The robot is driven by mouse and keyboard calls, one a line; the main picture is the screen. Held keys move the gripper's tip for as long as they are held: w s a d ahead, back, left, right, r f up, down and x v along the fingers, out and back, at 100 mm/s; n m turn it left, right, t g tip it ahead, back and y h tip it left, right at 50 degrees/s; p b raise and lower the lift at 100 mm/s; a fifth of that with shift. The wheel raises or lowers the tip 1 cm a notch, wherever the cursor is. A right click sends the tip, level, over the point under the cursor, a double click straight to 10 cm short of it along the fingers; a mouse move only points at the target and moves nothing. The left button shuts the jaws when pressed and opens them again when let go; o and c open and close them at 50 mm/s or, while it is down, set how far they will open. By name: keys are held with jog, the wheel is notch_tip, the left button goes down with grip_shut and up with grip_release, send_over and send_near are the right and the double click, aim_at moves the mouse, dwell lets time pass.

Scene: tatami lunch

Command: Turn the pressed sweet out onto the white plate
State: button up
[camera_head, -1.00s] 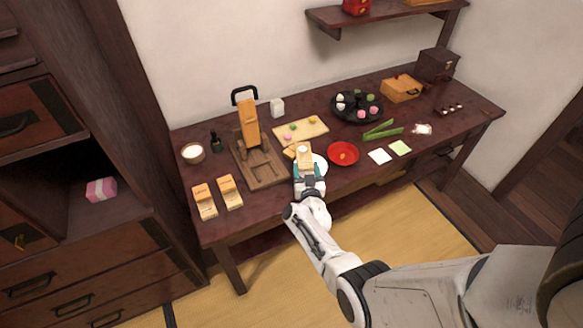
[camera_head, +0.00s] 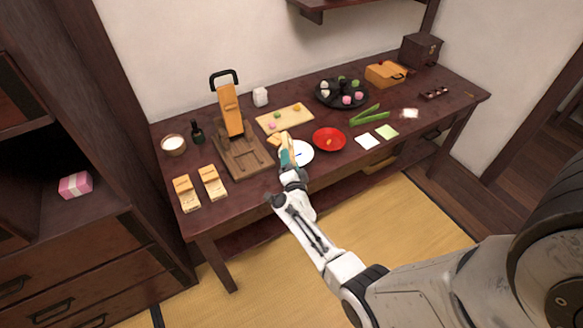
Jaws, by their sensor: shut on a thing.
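My gripper (camera_head: 287,156), with teal fingers, is shut on a small wooden mould (camera_head: 284,140). The mould is turned on its edge, beside and partly over the left side of the white plate (camera_head: 306,157). A small dark blue mark shows on the plate; I cannot tell what it is. The pressed sweet cannot be made out, and the mould's face is turned from view.
A wooden press (camera_head: 232,125) stands left of the plate, with two more wooden moulds (camera_head: 212,183) at the front left. A red dish (camera_head: 319,141) is close on the right. A board of sweets (camera_head: 273,116) lies behind. The front table edge is clear.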

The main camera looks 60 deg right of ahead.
jog(key=m+b, duration=0.1)
jog(key=m, duration=0.1)
jog(key=m+b, duration=0.1)
jog(key=f+m+b, duration=0.1)
jog(key=m, duration=0.1)
jog(key=shift+s+d+m+b, duration=0.2)
jog(key=shift+s+m+b, duration=0.05)
jog(key=shift+m+b, duration=0.05)
jog(key=m+b, duration=0.1)
jog(key=m, duration=0.1)
jog(key=m+b, duration=0.2)
jog(key=m, duration=0.1)
jog(key=shift+s+d+f, duration=0.1)
jog(key=shift+s, duration=0.1)
jog(key=m+b, duration=0.1)
jog(key=m, duration=0.1)
jog(key=m+b, duration=0.1)
jog(key=m, duration=0.1)
jog(key=m+b, duration=0.1)
jog(key=shift+s+d+f+m+h, duration=0.25)
jog(key=shift+s+m+h, duration=0.05)
jog(key=shift+s+m, duration=0.1)
jog(key=m, duration=0.2)
jog(key=m+b, duration=0.2)
jog(key=m, duration=0.1)
jog(key=shift+s+d+f+m, duration=0.1)
jog(key=shift+s+d+m, duration=0.1)
jog(key=shift+s+m, duration=0.1)
jog(key=shift+r, duration=0.2)
